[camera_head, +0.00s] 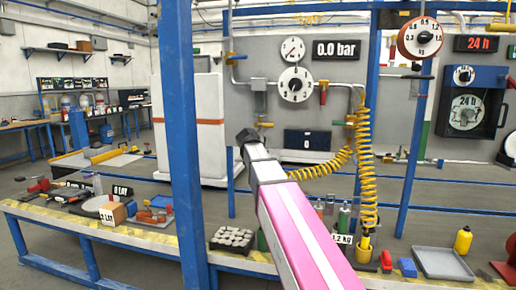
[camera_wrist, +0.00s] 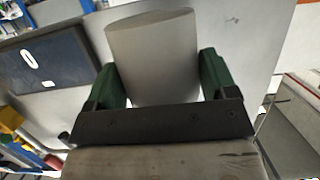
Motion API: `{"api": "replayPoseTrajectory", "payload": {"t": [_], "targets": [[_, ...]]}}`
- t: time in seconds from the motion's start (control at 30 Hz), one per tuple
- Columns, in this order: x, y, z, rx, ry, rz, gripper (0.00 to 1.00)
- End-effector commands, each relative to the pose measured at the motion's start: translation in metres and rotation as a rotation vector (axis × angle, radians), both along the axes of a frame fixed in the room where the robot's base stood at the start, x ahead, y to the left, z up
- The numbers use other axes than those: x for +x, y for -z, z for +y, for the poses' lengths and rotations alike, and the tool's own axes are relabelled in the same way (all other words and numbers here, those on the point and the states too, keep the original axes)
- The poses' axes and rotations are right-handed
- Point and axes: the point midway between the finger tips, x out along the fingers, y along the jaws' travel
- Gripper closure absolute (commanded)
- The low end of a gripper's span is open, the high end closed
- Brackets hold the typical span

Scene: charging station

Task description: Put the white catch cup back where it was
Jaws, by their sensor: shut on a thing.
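A pale grey-white cup (camera_wrist: 152,50), smooth and round-sided, fills the upper middle of the wrist view. My gripper (camera_wrist: 160,78) is shut on it, with one dark green finger on each side. In the head view my arm's end is raised above the bench, in front of the gauge panel (camera_head: 262,72). The cup and the fingers cannot be made out there. Where the cup stood before cannot be told from these frames.
A blue post (camera_head: 180,130) stands left of my arm. A yellow coiled hose (camera_head: 366,170) hangs to its right. Below are a tray of several grey pucks (camera_head: 232,238), a grey tray (camera_head: 442,263) and a yellow bottle (camera_head: 462,240). A dark display (camera_wrist: 47,60) shows behind the cup.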

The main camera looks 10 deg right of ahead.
Motion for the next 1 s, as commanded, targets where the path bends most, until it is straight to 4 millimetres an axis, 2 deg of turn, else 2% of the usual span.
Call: {"api": "replayPoseTrajectory", "payload": {"t": [0.03, 0.23, 0.43, 0.7, 1.0], "targets": [[0.016, -0.001, -0.004, 0.001, 0.001, 0.001, 0.46], [0.040, -0.001, -0.015, 0.001, 0.000, 0.000, 0.46], [0.043, 0.005, -0.017, 0.002, -0.001, 0.000, 0.46], [0.042, 0.035, -0.017, 0.002, -0.001, 0.000, 0.46], [0.043, 0.036, -0.017, 0.001, -0.001, 0.000, 0.46]]}}
